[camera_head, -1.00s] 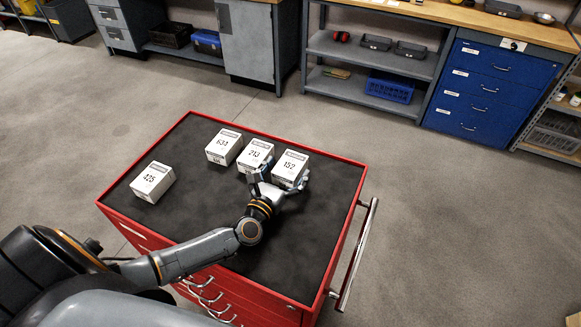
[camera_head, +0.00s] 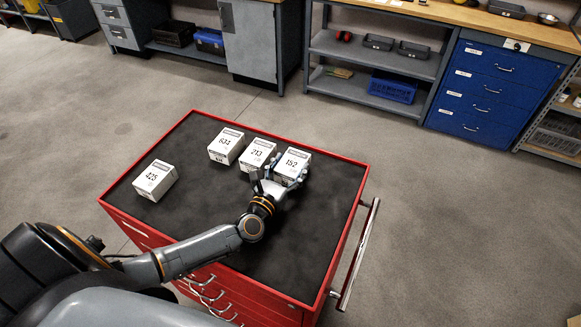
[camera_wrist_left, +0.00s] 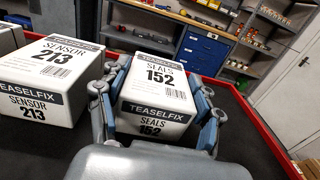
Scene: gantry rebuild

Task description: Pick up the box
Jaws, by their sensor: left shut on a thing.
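The white box marked 152 (camera_head: 293,163) is at the right end of the row of boxes on the black top of the red cabinet (camera_head: 330,215). My left gripper (camera_head: 281,180) is shut on it, with one finger on each side. In the left wrist view, the box marked 152 (camera_wrist_left: 155,90) reads SEALS and sits between the two fingers (camera_wrist_left: 157,115). I cannot tell whether its base touches the top. The box marked 213 (camera_head: 258,154) stands close on its left, apart from the fingers. My right gripper is not in view.
The box marked 634 (camera_head: 227,145) stands left of 213, and the box marked 425 (camera_head: 155,180) stands apart at the left. The front right of the cabinet top is bare. A workbench with shelves (camera_head: 375,60) and blue drawers (camera_head: 485,95) stand behind.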

